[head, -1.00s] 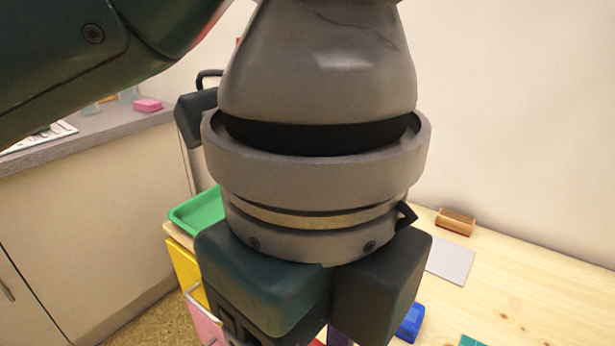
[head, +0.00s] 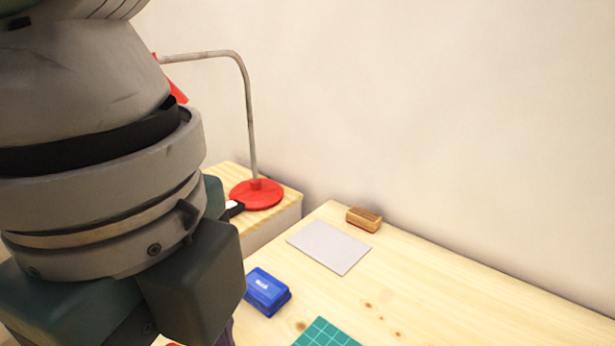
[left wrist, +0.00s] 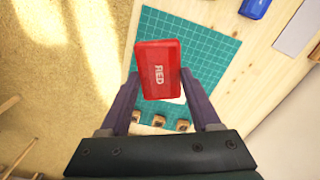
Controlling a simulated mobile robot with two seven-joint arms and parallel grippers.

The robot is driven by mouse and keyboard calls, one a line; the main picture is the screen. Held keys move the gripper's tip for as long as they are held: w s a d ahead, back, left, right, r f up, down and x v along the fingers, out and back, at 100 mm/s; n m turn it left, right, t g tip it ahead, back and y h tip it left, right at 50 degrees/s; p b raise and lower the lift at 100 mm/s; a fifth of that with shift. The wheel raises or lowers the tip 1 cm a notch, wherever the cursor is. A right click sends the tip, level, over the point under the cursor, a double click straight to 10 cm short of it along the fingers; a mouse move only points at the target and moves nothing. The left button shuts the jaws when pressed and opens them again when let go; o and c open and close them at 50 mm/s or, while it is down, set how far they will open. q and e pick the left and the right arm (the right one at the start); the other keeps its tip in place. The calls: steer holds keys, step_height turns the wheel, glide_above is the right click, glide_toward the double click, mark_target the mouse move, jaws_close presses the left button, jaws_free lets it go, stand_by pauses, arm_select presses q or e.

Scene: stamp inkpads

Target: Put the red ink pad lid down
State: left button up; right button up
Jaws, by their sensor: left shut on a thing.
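The red ink pad lid (left wrist: 157,60), marked RED, is held between the two purple fingers of my left gripper (left wrist: 160,82) in the left wrist view. It is above the green cutting mat (left wrist: 205,65), with the floor to its left; its exact height cannot be told. A pale patch shows just under its lower right edge, mostly hidden. In the head view my left arm fills the left side, and only a sliver of red shows at the bottom edge. My right gripper is not in view.
A blue ink pad (head: 267,291) stands behind the mat (head: 326,334). A grey sheet (head: 329,247) and a brown wooden block (head: 364,219) lie farther back. A red-based lamp (head: 257,194) stands on a side unit. Several small wooden stamps (left wrist: 183,125) are near the fingers. The table's right side is clear.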

arm_select(q)
steer(key=f+b, duration=0.1)
steer(key=f, duration=0.4)
steer(key=f+b, duration=0.1)
steer(key=f, duration=0.3)
steer(key=f+b, duration=0.2)
steer(key=f, duration=0.3)
steer(key=shift+a+f, duration=0.3)
steer(key=shift+f, duration=0.05)
step_height(320, 180, down, 4)
steer(key=shift+f+b, duration=0.1)
steer(key=shift+b, duration=0.75)
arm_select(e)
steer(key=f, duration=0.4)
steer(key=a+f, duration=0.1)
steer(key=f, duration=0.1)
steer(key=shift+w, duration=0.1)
arm_select(q)
steer(key=shift+f, duration=0.25)
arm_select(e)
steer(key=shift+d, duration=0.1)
arm_select(q)
steer(key=shift+f, duration=0.1)
steer(key=o, duration=1.3)
